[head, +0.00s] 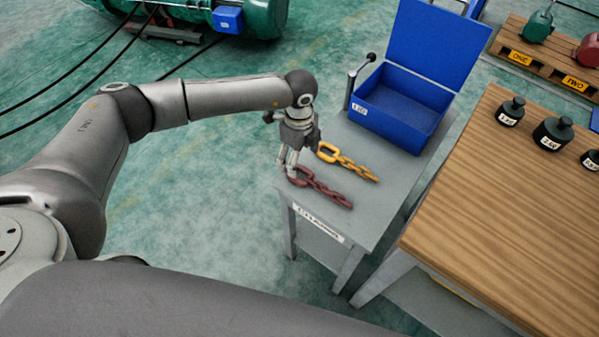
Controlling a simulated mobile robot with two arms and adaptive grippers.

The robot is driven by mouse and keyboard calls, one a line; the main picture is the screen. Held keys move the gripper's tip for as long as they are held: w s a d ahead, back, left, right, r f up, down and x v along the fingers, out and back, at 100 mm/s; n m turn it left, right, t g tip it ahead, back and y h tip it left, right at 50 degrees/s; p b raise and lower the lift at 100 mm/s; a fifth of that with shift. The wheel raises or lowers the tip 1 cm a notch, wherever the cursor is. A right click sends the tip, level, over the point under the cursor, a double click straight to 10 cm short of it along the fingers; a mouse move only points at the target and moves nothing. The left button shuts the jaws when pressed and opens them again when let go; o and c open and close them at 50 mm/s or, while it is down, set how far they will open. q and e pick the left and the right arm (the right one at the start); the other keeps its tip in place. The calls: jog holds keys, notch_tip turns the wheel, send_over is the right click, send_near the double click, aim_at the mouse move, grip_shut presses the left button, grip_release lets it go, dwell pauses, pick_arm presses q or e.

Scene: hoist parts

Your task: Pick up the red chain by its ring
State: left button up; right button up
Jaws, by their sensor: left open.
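The red chain (328,190) lies on the small grey table (372,216), near its front left edge. Its ring (303,176) is at the left end of the chain. My left gripper (289,169) is open and points down just at the ring. Its fingers partly cover the ring's left side. I cannot tell whether the fingers touch the ring. My right gripper is not in view.
A yellow chain (350,164) lies just behind the red one. An open blue box (402,112) stands at the table's back, with a black-knobbed lever (359,75) beside it. A wooden table (490,200) with black weights (552,133) stands to the right.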

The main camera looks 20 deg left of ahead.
aim_at(300, 176)
pick_arm(q)
jog(key=f, duration=0.3)
jog(key=f+p, duration=0.1)
jog(key=f, duration=0.1)
jog(key=shift+s+d+f, duration=0.2)
jog(key=shift+s+f, duration=0.1)
jog(key=shift+f, duration=0.05)
jog(key=shift+c, duration=0.3)
jog(key=shift+r, duration=0.1)
grip_shut()
